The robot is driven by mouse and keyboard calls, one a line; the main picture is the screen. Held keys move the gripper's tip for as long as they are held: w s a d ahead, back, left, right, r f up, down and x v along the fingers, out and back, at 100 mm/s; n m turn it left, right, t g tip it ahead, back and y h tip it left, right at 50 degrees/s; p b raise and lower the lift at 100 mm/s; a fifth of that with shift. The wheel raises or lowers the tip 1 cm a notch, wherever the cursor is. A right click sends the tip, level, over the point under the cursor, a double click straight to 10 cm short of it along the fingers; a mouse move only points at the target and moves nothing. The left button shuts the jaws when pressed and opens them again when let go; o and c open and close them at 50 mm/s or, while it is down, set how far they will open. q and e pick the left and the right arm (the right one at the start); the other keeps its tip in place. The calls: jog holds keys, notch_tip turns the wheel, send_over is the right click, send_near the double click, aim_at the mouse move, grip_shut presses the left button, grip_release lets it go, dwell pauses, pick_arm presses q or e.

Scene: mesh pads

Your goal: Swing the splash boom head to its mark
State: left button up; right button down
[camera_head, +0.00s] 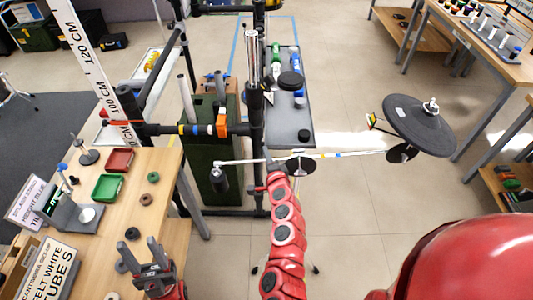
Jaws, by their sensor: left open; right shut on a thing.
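The splash boom (350,154) is a thin pale bar lying nearly level across the middle, with small coloured bands near its centre. Its head, a large black round pad (420,125) with a wing nut on top, sits tilted at the right end. A dark counterweight (219,179) hangs at the left end. My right gripper (272,170) is at the boom, left of its middle, and shut on it; its fingers are mostly hidden. My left gripper (142,250) is open and empty over the left table's front. I cannot tell which marking is the head's mark.
The left table (165,175) holds red (120,160) and green trays (108,187), dark rings and printed signs (32,202). A black rack with an orange clamp (222,122) and a height rule (85,55) stands behind. Wooden benches (505,70) stand right. Floor below the pad is clear.

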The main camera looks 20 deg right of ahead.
jog(key=shift+s+a+f, duration=0.1)
jog(key=shift+f, duration=0.2)
jog(key=c, duration=0.8)
grip_release()
jog(key=shift+r, duration=0.1)
